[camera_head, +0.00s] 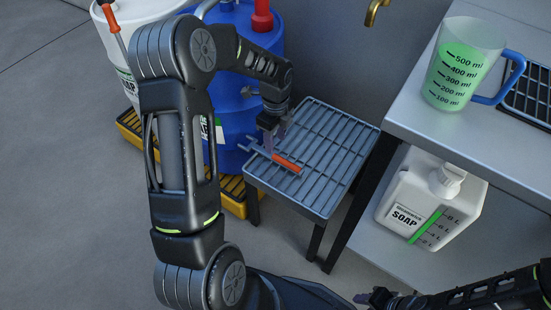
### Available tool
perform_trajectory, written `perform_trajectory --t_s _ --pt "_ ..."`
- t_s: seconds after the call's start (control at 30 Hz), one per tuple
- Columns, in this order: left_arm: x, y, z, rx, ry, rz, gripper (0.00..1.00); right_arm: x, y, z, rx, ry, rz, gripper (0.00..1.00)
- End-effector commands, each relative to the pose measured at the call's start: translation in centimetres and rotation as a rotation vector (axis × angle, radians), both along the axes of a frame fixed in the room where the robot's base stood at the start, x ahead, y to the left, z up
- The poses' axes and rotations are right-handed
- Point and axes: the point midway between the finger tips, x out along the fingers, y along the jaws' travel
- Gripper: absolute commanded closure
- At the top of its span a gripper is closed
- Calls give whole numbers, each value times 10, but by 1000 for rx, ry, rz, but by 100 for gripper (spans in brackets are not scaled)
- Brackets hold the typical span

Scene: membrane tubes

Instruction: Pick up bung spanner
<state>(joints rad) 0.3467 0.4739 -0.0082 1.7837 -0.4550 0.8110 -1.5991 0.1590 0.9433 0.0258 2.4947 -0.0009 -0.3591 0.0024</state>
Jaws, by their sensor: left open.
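The bung spanner, a tool with an orange handle (288,163) and a grey metal end, lies on the grey slatted stand (338,150). My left arm reaches over from the left, and my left gripper (271,142) points down at the metal end of the spanner. The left gripper is open, with its fingertips close to the tool; I cannot tell whether they touch it. The gripper partly hides the metal end. My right gripper (371,298) is low at the bottom right, away from the spanner, and its jaws are too small to read.
A blue drum (233,100) and a white soap drum stand on a yellow pallet behind my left arm. A steel bench (425,125) at right holds a measuring jug (458,75) of green liquid. A soap canister (425,205) sits on its lower shelf. A brass tap (373,12) is above.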

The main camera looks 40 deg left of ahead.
Motion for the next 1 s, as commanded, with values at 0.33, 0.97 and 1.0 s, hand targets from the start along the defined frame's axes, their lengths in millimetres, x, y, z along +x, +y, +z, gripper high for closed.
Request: perform_trajectory --t_s 0.33,0.97,1.0 --pt "0 0 -18 0 1 1 55 2 -2 -5 -2 -2 -4 64" --pt "0 0 -70 -1 0 1 55 7 -7 -25 -11 -11 -16 64" --pt "1 0 -70 0 0 1 55 7 -7 -25 -11 -11 -16 64"
